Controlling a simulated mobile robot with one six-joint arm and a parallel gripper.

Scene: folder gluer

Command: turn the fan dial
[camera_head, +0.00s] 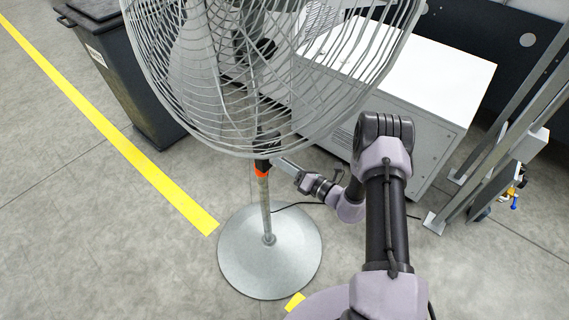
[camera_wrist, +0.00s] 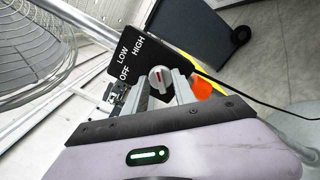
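The fan dial (camera_wrist: 160,78) is a round grey knob with a red mark, seen on the black control box (camera_wrist: 142,57) in the wrist view. The labels OFF, LOW and HIGH are printed beside it. I cannot tell exactly which label the mark points to. My gripper (camera_wrist: 162,84) has its two fingers apart, one on each side of the dial. I cannot see firm contact. In the head view, my gripper (camera_head: 278,163) is beside the fan's pole, below the cage of the fan (camera_head: 265,75). The dial is hidden there.
The fan's round base (camera_head: 250,270) stands on the floor, with a black cable running right. An orange part (camera_head: 262,170) is on the pole. A white cabinet (camera_head: 440,80) is behind. A dark bin (camera_head: 140,80) stands at left, near a yellow floor line (camera_head: 100,120).

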